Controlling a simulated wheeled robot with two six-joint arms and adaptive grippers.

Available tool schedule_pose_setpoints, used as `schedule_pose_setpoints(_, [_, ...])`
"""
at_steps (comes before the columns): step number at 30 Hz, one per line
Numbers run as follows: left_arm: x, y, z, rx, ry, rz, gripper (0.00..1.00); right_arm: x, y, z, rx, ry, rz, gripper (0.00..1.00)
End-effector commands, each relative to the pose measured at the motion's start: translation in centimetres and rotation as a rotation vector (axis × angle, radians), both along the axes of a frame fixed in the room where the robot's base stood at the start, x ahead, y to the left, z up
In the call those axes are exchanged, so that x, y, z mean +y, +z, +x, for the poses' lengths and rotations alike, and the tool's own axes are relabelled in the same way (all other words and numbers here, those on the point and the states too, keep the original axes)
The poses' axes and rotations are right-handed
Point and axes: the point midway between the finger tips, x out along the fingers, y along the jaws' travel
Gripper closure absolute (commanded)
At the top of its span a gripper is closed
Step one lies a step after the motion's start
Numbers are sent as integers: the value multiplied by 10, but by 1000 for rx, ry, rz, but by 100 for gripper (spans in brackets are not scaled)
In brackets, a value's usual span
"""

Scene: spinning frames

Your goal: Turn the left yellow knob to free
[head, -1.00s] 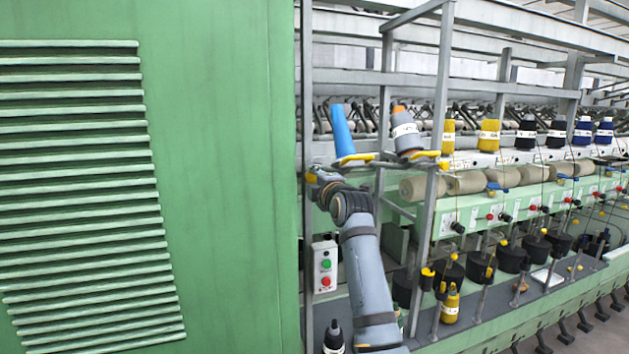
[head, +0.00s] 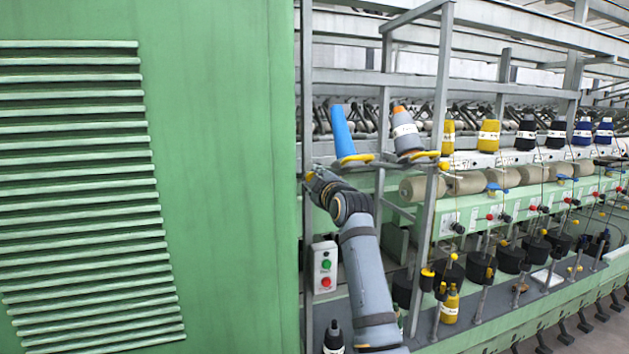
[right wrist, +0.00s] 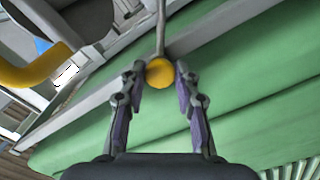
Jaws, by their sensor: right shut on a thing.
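The left yellow knob (right wrist: 160,73) is a round yellow ball at the end of a thin metal rod in the right wrist view. It sits between the two fingertips of my right gripper (right wrist: 159,76), which is shut on it. In the head view, a bit of yellow (head: 309,176) shows at the end of my right arm, by the green panel's edge. The fingers there are too small and covered to make out. My left gripper is in neither view.
A large green panel (head: 225,150) stands close on the left. Metal posts (head: 384,120), a blue cone (head: 342,130) and a white-grey cone (head: 405,130) are near my right arm. A button box (head: 325,267) is below.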

Motion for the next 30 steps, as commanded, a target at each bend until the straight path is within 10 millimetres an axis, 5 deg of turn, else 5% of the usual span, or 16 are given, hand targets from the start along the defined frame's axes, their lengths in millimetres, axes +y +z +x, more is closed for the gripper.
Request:
schedule_pose_setpoints(14, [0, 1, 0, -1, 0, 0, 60, 0, 5, -1, -4, -1, 20, 100])
schedule_pose_setpoints(15, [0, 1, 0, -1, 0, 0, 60, 0, 5, -1, -5, -2, 20, 68])
schedule_pose_setpoints(20, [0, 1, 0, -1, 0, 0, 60, 0, 4, -1, -2, -1, 19, 46])
schedule_pose_setpoints(30, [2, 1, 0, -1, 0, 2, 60, 0, 6, 0, 1, 0, 18, 46])
